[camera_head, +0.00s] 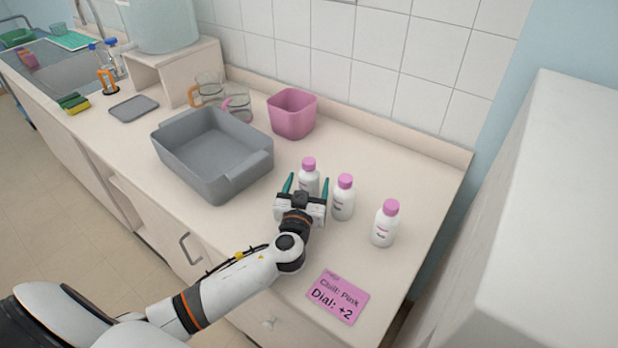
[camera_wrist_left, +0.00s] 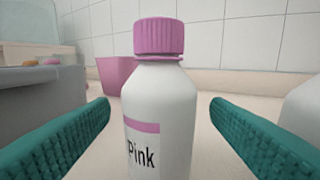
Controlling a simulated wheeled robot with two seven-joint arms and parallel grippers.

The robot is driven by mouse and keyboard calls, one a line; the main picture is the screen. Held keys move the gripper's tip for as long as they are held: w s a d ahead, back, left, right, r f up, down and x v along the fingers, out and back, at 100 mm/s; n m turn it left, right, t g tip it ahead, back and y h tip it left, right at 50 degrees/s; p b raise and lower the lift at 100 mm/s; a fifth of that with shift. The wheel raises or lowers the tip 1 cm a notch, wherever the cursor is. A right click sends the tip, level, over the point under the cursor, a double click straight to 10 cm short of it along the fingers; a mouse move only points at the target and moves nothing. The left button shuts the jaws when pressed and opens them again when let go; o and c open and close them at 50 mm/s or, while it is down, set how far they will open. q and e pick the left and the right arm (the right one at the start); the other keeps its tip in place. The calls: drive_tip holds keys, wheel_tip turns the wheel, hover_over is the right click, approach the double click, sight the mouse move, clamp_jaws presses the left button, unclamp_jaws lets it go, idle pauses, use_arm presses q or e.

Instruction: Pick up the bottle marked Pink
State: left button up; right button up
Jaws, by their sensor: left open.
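The bottle marked Pink (camera_wrist_left: 160,110) is white with a ribbed pink cap and stands upright between the two green fingers of my left gripper (camera_wrist_left: 160,135). The fingers are open, with a gap on each side of the bottle. In the head view this bottle (camera_head: 309,178) is the leftmost of three alike, and my left gripper (camera_head: 306,186) reaches around it from the front. Its lower part is hidden by the gripper there. The middle bottle (camera_head: 343,198) stands close to the right of the gripper, and another bottle (camera_head: 386,224) stands farther right. My right gripper is not in view.
A grey basin (camera_head: 262,160) stands left of the gripper, with a pink bin (camera_head: 292,114) behind. Glass beakers (camera_head: 238,105) stand behind the basin. The counter at the right back is clear.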

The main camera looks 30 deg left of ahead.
sight(310, 173)
use_arm(q)
drive_tip(key=x, duration=0.1)
drive_tip(key=p+x, duration=0.1)
drive_tip(key=x, duration=0.1)
drive_tip(key=shift+w+a+r, duration=0.1)
drive_tip(key=shift+w+r, duration=0.1)
drive_tip(key=shift+w, duration=0.05)
drive_tip(key=shift+w+a+f, duration=0.1)
drive_tip(key=shift+w, duration=0.15)
drive_tip(key=c, duration=1.1)
